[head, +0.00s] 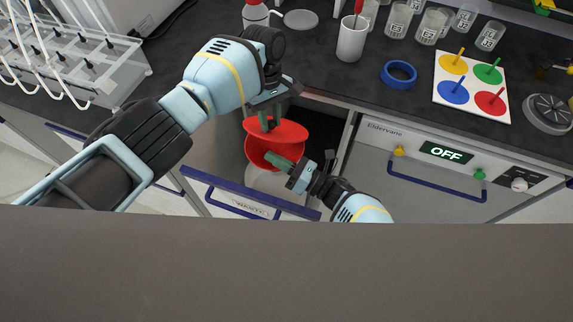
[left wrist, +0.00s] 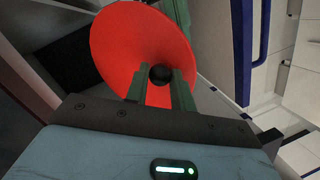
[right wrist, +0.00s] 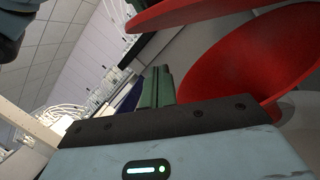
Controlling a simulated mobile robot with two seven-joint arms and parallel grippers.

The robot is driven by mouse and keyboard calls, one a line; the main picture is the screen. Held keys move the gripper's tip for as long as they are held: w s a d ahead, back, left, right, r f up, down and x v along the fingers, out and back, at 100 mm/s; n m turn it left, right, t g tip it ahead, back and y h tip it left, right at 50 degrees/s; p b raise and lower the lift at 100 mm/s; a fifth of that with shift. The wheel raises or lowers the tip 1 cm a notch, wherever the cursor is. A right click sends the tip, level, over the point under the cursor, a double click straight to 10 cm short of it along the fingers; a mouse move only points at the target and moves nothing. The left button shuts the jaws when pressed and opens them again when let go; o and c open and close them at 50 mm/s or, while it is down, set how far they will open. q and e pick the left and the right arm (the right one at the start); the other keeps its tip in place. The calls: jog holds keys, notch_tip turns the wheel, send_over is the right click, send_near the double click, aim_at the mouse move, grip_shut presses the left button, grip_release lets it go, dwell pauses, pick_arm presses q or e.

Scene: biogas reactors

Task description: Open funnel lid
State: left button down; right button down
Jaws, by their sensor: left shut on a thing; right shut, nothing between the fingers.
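The red funnel (head: 262,158) sits on a whitish container (head: 268,182) in the open waste drawer. Its red lid (head: 290,131) is raised above the funnel, with a gap between them. My left gripper (head: 268,122) is shut on the lid's dark knob (left wrist: 160,73); the lid's red disc (left wrist: 125,40) fills the upper left wrist view. My right gripper (head: 282,163) is shut and empty, at the funnel's mouth below the lid. In the right wrist view, the lid (right wrist: 190,12) is above the funnel (right wrist: 240,65), and my right fingers (right wrist: 158,85) are beside the funnel.
The drawer front (head: 250,195) with a blue edge stands below the funnel. The dark counter (head: 330,75) behind holds a white cup (head: 352,38), a blue ring (head: 398,74) and several jars. An oven-like unit (head: 440,165) showing OFF is at right; a rack (head: 85,60) is at left.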

aim_at(281, 141)
jog(key=shift+w+d+r, duration=0.25)
jog(key=shift+w+r, duration=0.25)
jog(key=shift+r, duration=0.25)
jog(key=shift+w+d+r, duration=0.25)
jog(key=shift+w+r, duration=0.2)
jog(key=shift+r, duration=0.25)
jog(key=shift+w+d+r, duration=0.15)
jog(key=shift+w+r, duration=0.35)
jog(key=shift+r, duration=0.3)
pick_arm(q)
jog(key=shift+f, duration=0.1)
pick_arm(e)
jog(key=shift+w+r, duration=0.1)
jog(key=shift+r, duration=0.1)
pick_arm(q)
jog(key=shift+s, duration=0.1)
jog(key=c, duration=1.2)
grip_release()
jog(key=shift+a+f, duration=0.1)
pick_arm(e)
jog(key=shift+w+d+r, duration=0.1)
pick_arm(q)
jog(key=v, duration=1.3)
jog(key=shift+d, duration=0.25)
pick_arm(e)
jog(key=shift+s+f, duration=0.25)
jog(key=shift+f, duration=0.1)
pick_arm(q)
jog(key=shift+f, duration=0.15)
